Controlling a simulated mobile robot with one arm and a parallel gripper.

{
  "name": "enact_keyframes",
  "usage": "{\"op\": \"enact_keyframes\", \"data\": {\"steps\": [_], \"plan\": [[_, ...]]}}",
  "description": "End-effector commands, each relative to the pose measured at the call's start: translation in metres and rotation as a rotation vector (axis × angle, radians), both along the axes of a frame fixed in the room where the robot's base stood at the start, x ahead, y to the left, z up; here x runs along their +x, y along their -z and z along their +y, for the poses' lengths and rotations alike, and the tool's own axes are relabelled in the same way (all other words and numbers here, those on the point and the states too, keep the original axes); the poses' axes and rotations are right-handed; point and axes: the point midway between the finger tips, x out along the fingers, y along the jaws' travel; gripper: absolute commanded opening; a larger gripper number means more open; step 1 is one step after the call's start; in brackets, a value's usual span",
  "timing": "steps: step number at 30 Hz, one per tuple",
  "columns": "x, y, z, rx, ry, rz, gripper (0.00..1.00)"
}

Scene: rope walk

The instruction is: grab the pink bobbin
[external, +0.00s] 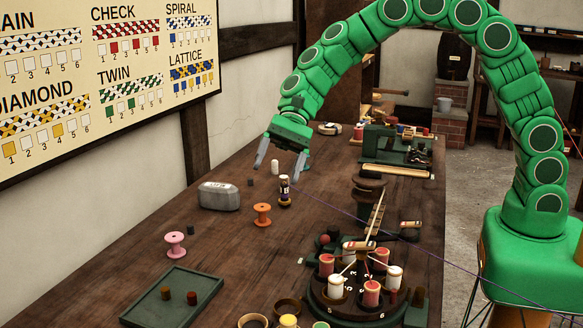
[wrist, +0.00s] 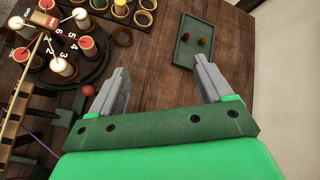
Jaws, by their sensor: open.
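The pink bobbin (external: 175,244) stands upright on the wooden table (external: 130,238), left of centre in the external view, behind the green tray. I cannot make it out in the wrist view. My gripper (external: 281,170) is open and empty, above the table, up and to the right of the pink bobbin and well apart from it. In the wrist view my two grey fingers (wrist: 161,86) are spread with bare table between them.
An orange bobbin (external: 262,214), a grey metal block (external: 219,196) and a small dark figure-like piece (external: 284,190) stand near my gripper. The green tray (external: 152,309) holds two small pegs. A round stand (external: 363,312) with several bobbins is at front right. A thin purple line crosses right.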

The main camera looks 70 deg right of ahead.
Motion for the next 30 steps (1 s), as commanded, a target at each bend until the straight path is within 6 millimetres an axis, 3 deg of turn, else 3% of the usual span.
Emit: {"op": "enact_keyframes", "data": {"steps": [12, 30], "plan": [[0.092, 0.052, 0.023, 0.144, 0.231, 0.144, 0.8], [0.205, 0.149, 0.027, 0.338, 0.564, 0.352, 0.8]]}}
